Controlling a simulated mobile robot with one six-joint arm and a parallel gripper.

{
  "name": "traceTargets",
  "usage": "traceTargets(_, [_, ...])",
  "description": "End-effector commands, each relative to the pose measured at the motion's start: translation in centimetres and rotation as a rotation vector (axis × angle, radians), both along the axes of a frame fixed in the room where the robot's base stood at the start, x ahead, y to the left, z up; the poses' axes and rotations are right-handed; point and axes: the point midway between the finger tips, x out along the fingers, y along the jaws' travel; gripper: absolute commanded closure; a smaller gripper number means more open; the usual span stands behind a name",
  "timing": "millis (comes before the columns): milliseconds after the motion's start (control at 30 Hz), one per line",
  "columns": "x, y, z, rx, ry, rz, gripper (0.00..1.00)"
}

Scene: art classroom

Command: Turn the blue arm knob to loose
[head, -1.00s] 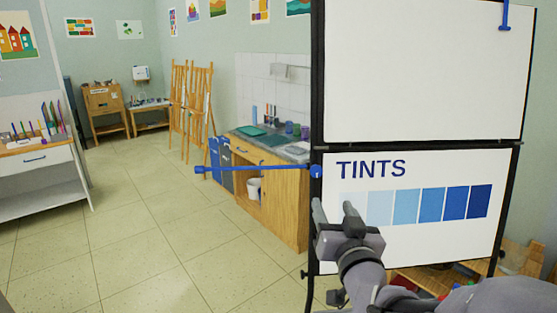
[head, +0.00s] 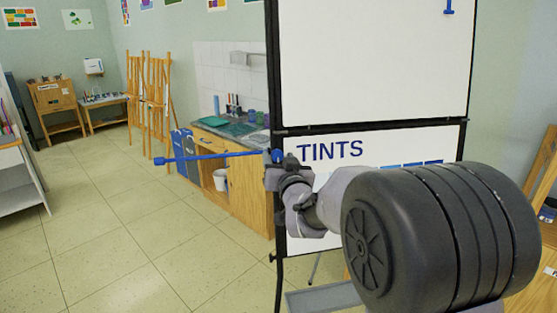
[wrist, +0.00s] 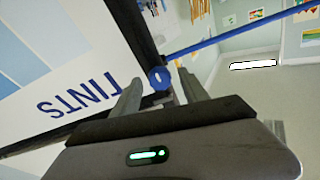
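The blue arm knob (head: 277,156) sits on the left frame post of the whiteboard stand, where a blue arm (head: 215,157) sticks out to the left. In the wrist view the round knob (wrist: 158,78) shows between my two fingertips, with visible space on both sides. The blue arm (wrist: 235,32) runs from near it to the upper right. My gripper (wrist: 160,76) is open and empty. In the head view my gripper (head: 284,174) is just below the knob, and my arm hides part of the lower board. Any loose or tight marking is not readable.
The whiteboard stand (head: 370,65) has a lower panel lettered TINTS (head: 329,151). A wooden sink cabinet (head: 247,190) stands behind to the left, with easels (head: 150,95) farther back. The tiled floor (head: 110,235) at left is clear.

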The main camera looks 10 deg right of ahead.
Motion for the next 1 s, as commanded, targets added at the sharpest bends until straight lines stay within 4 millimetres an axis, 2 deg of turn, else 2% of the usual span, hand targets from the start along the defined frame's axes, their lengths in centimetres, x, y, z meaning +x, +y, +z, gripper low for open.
traceTargets(33, [-0.01, 0.0, 0.01, 0.0, 0.0, 0.0, 0.56])
traceTargets(267, [-0.03, 0.01, 0.01, 0.0, 0.0, 0.0, 1.0])
traceTargets(667, [-0.05, -0.03, -0.17, -0.069, -0.003, 0.013, 1.0])
traceTargets(1000, [-0.02, -0.17, -0.28, -0.337, -0.008, 0.065, 1.0])
